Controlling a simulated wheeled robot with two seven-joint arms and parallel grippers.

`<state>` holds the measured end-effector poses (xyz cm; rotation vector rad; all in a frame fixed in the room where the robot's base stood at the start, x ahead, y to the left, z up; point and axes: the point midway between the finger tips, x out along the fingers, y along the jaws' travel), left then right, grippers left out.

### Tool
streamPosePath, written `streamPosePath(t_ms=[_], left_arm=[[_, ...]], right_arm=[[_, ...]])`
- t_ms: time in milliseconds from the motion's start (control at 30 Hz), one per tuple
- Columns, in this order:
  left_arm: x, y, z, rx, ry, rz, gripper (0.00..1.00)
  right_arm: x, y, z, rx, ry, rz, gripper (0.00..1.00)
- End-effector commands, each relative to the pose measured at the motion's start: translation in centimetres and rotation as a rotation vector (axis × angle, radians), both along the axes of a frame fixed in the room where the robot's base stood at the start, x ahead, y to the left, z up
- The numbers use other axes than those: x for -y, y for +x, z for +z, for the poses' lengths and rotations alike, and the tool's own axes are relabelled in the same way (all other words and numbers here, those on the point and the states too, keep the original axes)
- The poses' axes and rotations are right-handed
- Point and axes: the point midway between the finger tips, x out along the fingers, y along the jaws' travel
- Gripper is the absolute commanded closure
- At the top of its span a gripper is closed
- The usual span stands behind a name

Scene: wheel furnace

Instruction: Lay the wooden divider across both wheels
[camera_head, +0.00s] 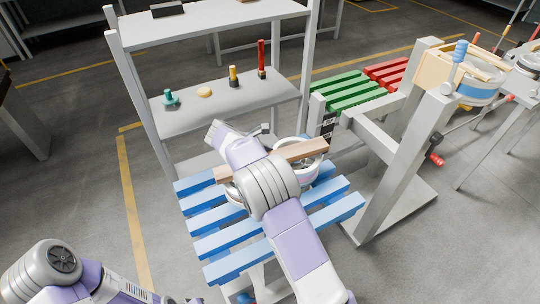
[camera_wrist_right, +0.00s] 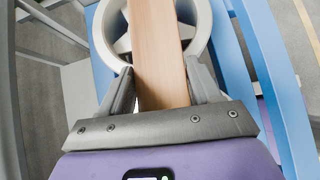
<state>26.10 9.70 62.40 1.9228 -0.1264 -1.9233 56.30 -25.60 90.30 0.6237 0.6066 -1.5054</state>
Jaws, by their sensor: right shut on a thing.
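The wooden divider (camera_head: 308,150) is a light brown board running left to right over the blue slatted rack. One wheel (camera_head: 309,170), pale and spoked, sits under its right part. A second wheel (camera_head: 232,191) shows only partly under the left part, mostly hidden by my right arm. In the right wrist view the divider (camera_wrist_right: 158,45) passes over a wheel (camera_wrist_right: 107,30); I cannot tell whether it touches it. My right gripper (camera_wrist_right: 162,88) has its fingers on both sides of the divider and is shut on it. My left gripper is out of view; only the left arm shows at bottom left.
The blue slatted rack (camera_head: 230,264) bears the wheels. A grey shelf (camera_head: 215,122) with small coloured pieces stands behind it. A grey frame (camera_head: 385,185) rises close on the right, with green slats (camera_head: 350,91) and red slats (camera_head: 391,72) behind. Open floor lies left.

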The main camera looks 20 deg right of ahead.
Motion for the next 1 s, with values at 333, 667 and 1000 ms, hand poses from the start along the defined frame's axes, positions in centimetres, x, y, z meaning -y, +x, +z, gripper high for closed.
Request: streamPosePath(t_ms=[333, 667, 1000], left_arm=[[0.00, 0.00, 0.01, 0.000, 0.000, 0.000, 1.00], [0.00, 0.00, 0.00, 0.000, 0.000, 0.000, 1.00], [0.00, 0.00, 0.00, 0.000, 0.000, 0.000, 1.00]], right_arm=[[0.02, 0.01, -0.65, 0.000, -0.001, 0.000, 0.82], [0.02, 0.01, -0.80, 0.000, -0.001, 0.000, 0.08], [0.01, -0.02, -0.87, -0.001, 0.000, 0.000, 0.00]])
